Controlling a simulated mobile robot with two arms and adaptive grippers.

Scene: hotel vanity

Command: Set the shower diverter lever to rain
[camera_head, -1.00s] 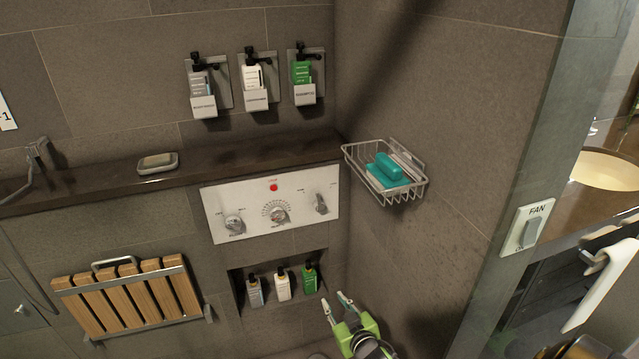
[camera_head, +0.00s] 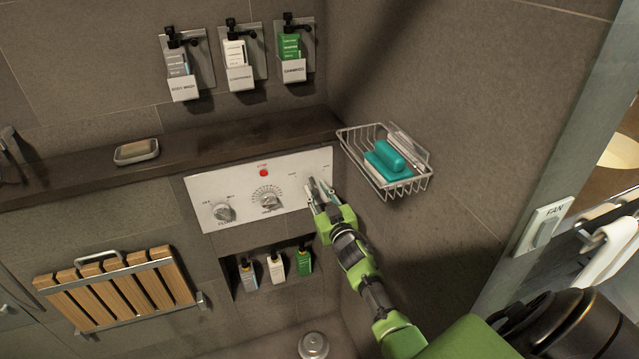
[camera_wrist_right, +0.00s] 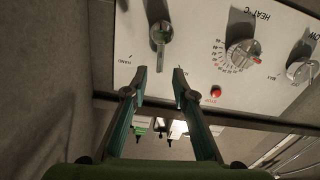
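The control panel (camera_head: 245,213) is a pale plate on the tiled wall, below the dark ledge. The diverter lever (camera_wrist_right: 160,36) is a small metal handle at the panel's right end in the head view; there my right gripper (camera_head: 321,190) partly covers it. In the wrist view the panel appears roughly upside down, with a "HAND" label left of the lever; the other label is unreadable. My right gripper (camera_wrist_right: 160,76) is open, its fingertips apart with nothing between them, just short of the lever. The lever's exact setting is hard to tell. My left gripper is out of view.
A heat dial (camera_head: 268,198), another knob (camera_head: 222,211) and a red button (camera_head: 264,173) share the panel. A bottle niche (camera_head: 227,272) lies below.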

